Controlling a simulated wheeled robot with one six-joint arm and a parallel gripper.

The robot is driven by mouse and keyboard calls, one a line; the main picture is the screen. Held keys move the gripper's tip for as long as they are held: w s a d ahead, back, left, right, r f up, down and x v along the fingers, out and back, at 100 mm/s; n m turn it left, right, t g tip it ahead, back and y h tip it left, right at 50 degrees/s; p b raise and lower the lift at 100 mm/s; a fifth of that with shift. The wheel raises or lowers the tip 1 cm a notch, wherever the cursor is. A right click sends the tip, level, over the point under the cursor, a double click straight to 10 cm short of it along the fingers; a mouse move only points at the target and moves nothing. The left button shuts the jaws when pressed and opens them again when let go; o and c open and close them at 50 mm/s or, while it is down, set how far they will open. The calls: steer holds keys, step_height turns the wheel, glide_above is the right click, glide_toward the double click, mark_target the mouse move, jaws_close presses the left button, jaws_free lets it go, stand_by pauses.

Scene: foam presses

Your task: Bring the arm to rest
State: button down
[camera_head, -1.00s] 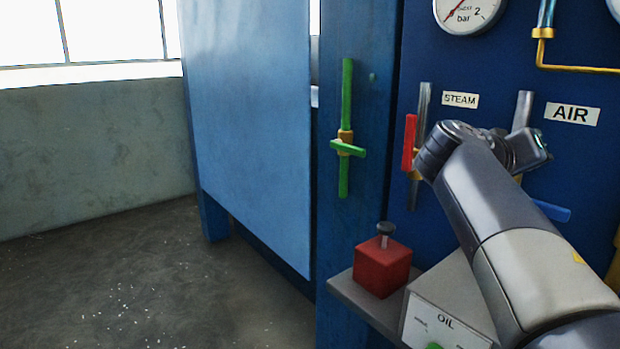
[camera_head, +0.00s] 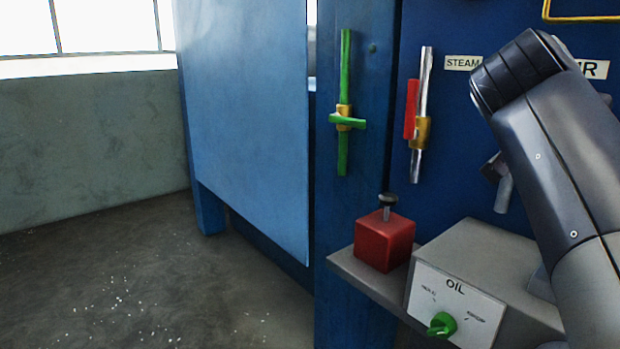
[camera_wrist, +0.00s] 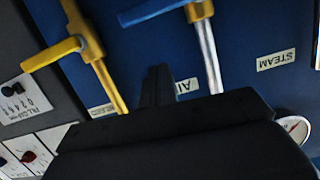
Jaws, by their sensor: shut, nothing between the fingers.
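My arm (camera_head: 560,130) rises at the right of the head view, in front of the blue press panel, and covers part of the AIR label (camera_head: 596,69). My gripper (camera_wrist: 157,84) shows in the wrist view as a dark shape with its fingers together and nothing between them. It points toward the blue panel, between a yellow pipe with a yellow handle (camera_wrist: 52,54) and a silver pipe (camera_wrist: 209,60). I cannot tell its distance from them. In the head view the gripper is mostly hidden behind the arm.
A steam valve with a red handle (camera_head: 411,108) stands left of my arm. A green valve handle (camera_head: 347,122) is on the blue post. A red box (camera_head: 384,240) and the OIL box (camera_head: 478,262) sit below. Open floor (camera_head: 120,275) lies at left.

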steer(key=v, duration=0.5)
steer(key=x, duration=1)
steer(key=w+a+r+n+g+h+p, duration=0.1)
steer(key=w+a+n+h+p, duration=0.3)
steer(key=n+p, duration=1.1)
steer(key=w+a+g+p, duration=0.1)
steer(key=w+a+p, duration=0.2)
steer(key=p, duration=0.4)
steer(key=shift+w+n+h, duration=0.3)
steer(key=shift+w, duration=0.5)
